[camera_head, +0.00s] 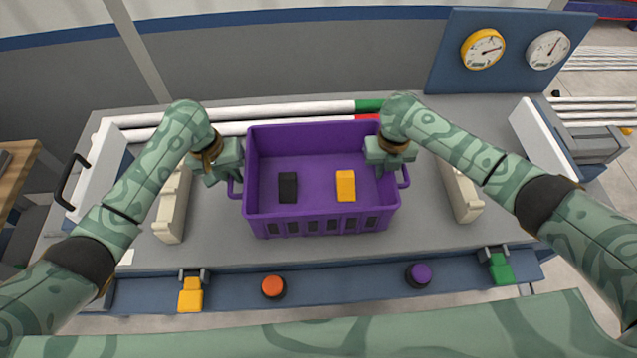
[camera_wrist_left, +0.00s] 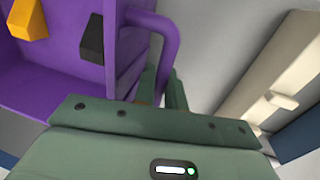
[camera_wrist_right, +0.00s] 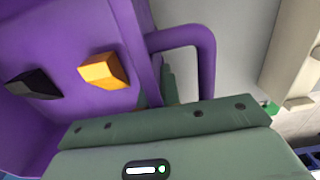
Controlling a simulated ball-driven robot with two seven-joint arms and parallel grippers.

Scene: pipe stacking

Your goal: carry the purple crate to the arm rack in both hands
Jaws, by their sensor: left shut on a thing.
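The purple crate (camera_head: 320,226) is at the middle of the grey bench, upright; whether it touches the bench is unclear. It has a handle loop on each side. Inside lie a black block (camera_head: 287,187) and a yellow block (camera_head: 346,186). My left gripper (camera_head: 232,180) is shut on the crate's left handle (camera_wrist_left: 166,42), which passes between its fingers. My right gripper (camera_head: 384,172) is at the crate's right side by the right handle (camera_wrist_right: 208,62). Its fingers are partly hidden, so its grip is unclear. I cannot tell which thing is the arm rack.
Cream bars stand left (camera_head: 171,208) and right (camera_head: 461,192) of the crate. White and coloured pipes (camera_head: 240,112) lie behind it. Along the front ledge are an orange knob (camera_head: 272,286), a purple knob (camera_head: 418,275), a yellow clip (camera_head: 190,295) and a green clip (camera_head: 500,268).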

